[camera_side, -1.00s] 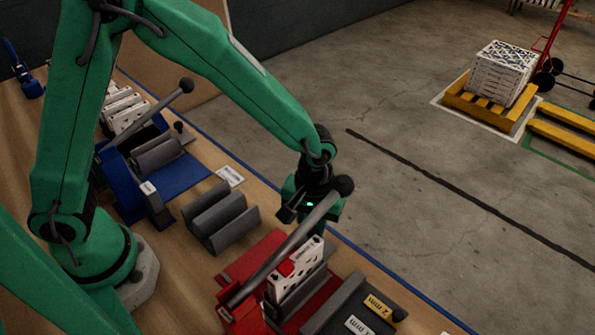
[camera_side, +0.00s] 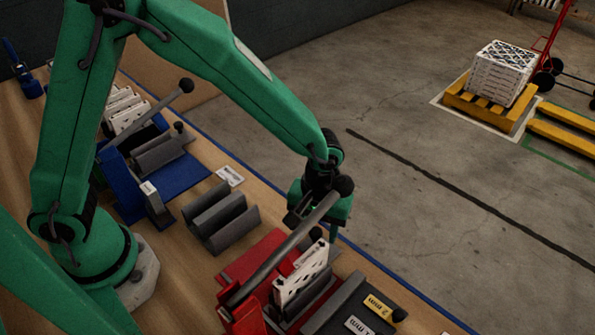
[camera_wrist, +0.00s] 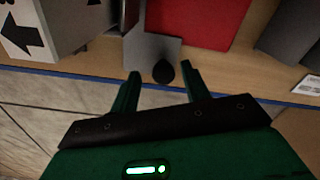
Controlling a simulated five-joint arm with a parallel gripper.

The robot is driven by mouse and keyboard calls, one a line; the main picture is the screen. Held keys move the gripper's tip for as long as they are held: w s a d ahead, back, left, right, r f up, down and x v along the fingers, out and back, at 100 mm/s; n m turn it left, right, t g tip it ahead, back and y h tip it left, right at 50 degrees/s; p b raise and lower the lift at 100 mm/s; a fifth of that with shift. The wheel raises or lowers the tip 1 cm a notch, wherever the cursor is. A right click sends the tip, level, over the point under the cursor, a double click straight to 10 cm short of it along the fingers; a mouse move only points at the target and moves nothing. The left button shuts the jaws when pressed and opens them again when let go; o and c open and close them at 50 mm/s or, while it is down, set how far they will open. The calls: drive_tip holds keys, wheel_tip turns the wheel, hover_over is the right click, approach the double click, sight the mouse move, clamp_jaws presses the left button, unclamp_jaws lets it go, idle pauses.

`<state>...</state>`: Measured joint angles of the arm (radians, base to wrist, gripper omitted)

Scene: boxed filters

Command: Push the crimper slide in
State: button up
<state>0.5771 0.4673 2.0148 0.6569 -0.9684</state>
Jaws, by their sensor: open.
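The red crimper (camera_side: 252,262) stands on the bench, with a grey lever (camera_side: 285,250) slanting up to a black ball. A white filter (camera_side: 298,278) stands in it beside the grey slide (camera_side: 312,298). In the wrist view the slide's grey plate (camera_wrist: 150,50) carries a black knob (camera_wrist: 163,72) and the red base (camera_wrist: 205,20) lies behind it. My gripper (camera_wrist: 160,78) is open, its fingers on either side of the knob. I cannot tell whether they touch it. In the side view my gripper (camera_side: 328,225) is partly hidden by the lever.
A grey rack (camera_side: 220,218) and a blue crimper (camera_side: 180,175) stand to the left. The bench's blue edge (camera_side: 400,280) runs close by. Open floor (camera_side: 460,170) lies beyond.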

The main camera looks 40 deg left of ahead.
drive_tip(key=a, duration=0.9)
drive_tip(key=shift+a+r, duration=0.25)
drive_tip(key=shift+a, duration=0.05)
wheel_tip(320, 180, up, 7)
drive_tip(key=s+a+r+m+t, duration=0.3)
drive_tip(key=s+a+r, duration=0.5)
drive_tip(key=r, duration=0.5)
drive_tip(key=shift+s+a+t, duration=0.2)
drive_tip(key=shift+a+t, duration=0.5)
drive_tip(key=shift+a, duration=0.65)
drive_tip(key=shift+w+d, duration=0.1)
